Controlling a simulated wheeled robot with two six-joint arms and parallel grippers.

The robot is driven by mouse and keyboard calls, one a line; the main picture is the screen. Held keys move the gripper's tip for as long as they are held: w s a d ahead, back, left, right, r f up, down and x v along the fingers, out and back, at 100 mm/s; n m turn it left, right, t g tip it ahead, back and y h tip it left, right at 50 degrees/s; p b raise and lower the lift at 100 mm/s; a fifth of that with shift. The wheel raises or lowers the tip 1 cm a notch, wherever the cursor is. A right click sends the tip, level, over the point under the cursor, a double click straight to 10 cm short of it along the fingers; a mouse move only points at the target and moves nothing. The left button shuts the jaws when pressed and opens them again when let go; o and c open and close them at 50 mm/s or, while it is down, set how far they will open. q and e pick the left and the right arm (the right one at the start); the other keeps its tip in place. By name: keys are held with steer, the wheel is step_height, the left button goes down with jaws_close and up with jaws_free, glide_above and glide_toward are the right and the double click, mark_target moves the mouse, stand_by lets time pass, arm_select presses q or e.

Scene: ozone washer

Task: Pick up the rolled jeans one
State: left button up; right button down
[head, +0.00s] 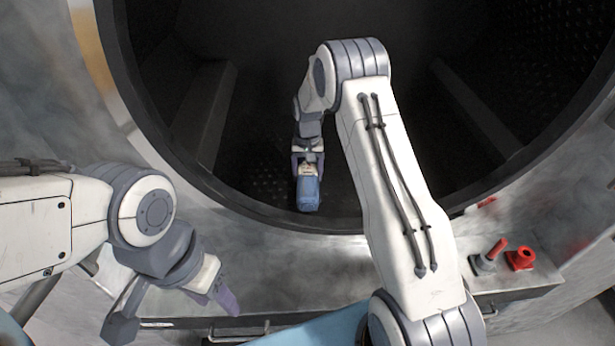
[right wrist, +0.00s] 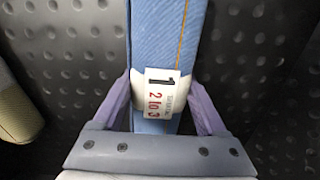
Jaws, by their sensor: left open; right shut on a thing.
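The rolled jeans (head: 308,194) are a blue roll with a white band inside the dark washer drum (head: 330,214), near its front lip. In the right wrist view, the jeans (right wrist: 166,42) run up the middle, with an orange seam and a white label reading "1" and "2 to 3". My right gripper (head: 307,166) reaches into the drum and is shut on the jeans, its purple fingers on either side of the band. The far end of the roll is cut off in the wrist view. My left gripper (head: 174,312) is open and empty outside the drum, at lower left.
The drum wall is dark and dimpled, with raised ribs (head: 204,115) at left and right. A beige rounded thing (right wrist: 16,105) shows at the wrist view's left edge. Red-topped fittings (head: 521,258) stand on the metal ledge at right.

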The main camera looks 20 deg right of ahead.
step_height(320, 180, up, 3)
steer(key=shift+w+f+b, duration=0.1)
steer(key=shift+b, duration=0.6)
steer(key=s+d+r+b, duration=0.1)
steer(key=s+r, duration=0.2)
steer(key=s, duration=0.3)
steer(key=s+d+r+b, duration=0.1)
steer(key=s+r+b, duration=0.1)
steer(key=s+r, duration=0.2)
steer(key=shift+s+d+r+b, duration=0.15)
steer(key=shift+s+b, duration=0.15)
steer(key=shift+s, duration=0.55)
